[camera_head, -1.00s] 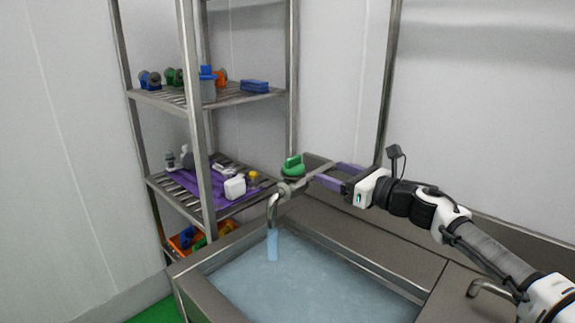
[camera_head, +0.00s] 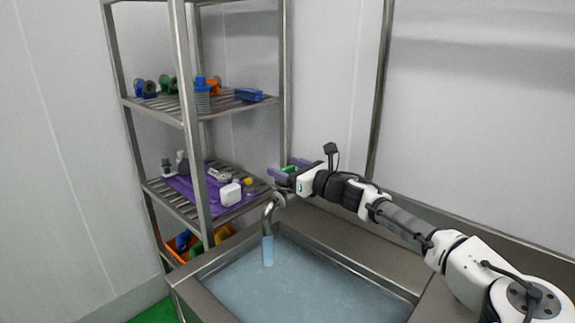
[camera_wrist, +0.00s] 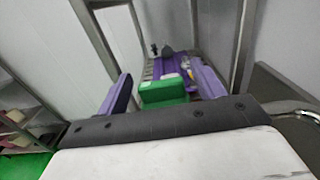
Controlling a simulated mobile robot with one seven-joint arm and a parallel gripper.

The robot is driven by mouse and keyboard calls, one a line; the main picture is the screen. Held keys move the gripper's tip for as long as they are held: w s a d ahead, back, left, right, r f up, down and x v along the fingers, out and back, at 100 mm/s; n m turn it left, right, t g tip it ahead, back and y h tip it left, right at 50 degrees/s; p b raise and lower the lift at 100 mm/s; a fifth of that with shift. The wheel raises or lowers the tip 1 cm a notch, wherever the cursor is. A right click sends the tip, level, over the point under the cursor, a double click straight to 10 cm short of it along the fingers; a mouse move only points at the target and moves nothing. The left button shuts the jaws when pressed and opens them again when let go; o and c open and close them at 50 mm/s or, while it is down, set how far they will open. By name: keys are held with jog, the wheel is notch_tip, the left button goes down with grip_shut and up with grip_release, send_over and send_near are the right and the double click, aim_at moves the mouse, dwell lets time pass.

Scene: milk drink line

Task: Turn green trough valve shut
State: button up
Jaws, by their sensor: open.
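The green valve handle (camera_head: 291,168) sits on top of the curved metal spout (camera_head: 267,215) at the trough's far left corner. In the wrist view the green handle (camera_wrist: 163,92) lies between my two purple fingers, with a visible gap to the left one; whether the right one touches it is unclear. My gripper (camera_head: 284,169) is open around the handle and partly hides it in the head view; it also shows in the wrist view (camera_wrist: 160,76). A stream of water (camera_head: 268,250) runs from the spout into the trough (camera_head: 345,242).
A metal shelf rack (camera_head: 184,95) stands close behind and left of the valve, near my fingertips. It carries small coloured parts, a purple mat (camera_head: 208,193) with items, and an orange bin (camera_head: 178,255) low down. Walls close in behind. Space above the trough's water is open.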

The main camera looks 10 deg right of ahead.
jog(key=shift+w, duration=0.1)
jog(key=c, duration=1)
